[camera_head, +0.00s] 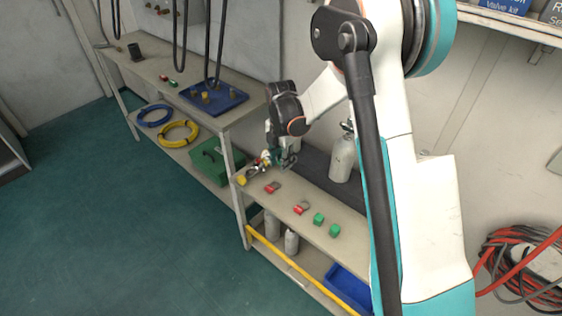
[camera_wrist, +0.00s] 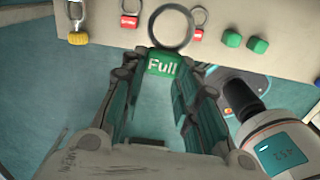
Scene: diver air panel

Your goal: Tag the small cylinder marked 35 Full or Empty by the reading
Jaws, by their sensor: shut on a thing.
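My gripper (camera_wrist: 160,72) is shut on a green tag (camera_wrist: 163,62) that reads "Full" and has a metal ring at its far end. In the head view my gripper (camera_head: 276,160) is over the left end of the right-hand bench, near its front edge. A white cylinder (camera_head: 343,158) stands upright at the back of that bench, partly hidden by my arm. Two smaller pale cylinders, one (camera_head: 272,224) and another (camera_head: 291,241), stand on the shelf below. No number can be read on any cylinder, and no gauge reading shows.
Two red tags (camera_head: 272,187) (camera_head: 302,208) and two green blocks (camera_head: 319,219) (camera_head: 334,230) lie along the bench front. A yellow piece (camera_wrist: 78,38) lies at its left. A yellow rail (camera_head: 300,270) fronts the lower shelf, which holds a blue bin (camera_head: 348,289).

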